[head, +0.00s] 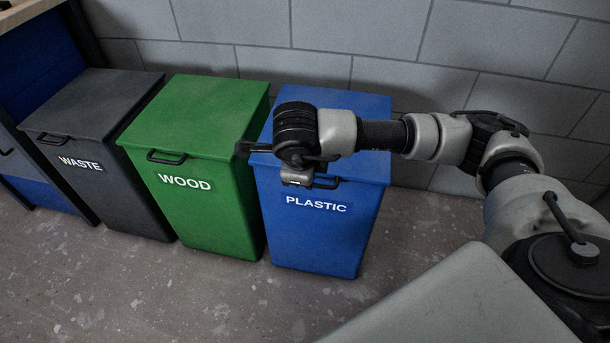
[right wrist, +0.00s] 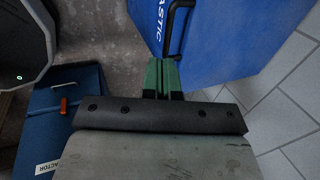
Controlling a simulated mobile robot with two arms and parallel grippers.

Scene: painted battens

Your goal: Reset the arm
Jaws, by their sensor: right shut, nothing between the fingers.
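My right arm (head: 430,137) reaches in from the right in the head view, with its wrist above the lid of the blue PLASTIC bin (head: 318,235). In the right wrist view my right gripper (right wrist: 162,75) shows two green-faced fingers drawn together, with nothing held. My left gripper is in neither view.
A green WOOD bin (head: 205,215) and a dark grey WASTE bin (head: 95,185) stand left of the blue one, lids shut. A grey block wall (head: 330,35) is behind them. The concrete floor (head: 200,300) in front is clear. A blue labelled object (right wrist: 60,115) shows in the wrist view.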

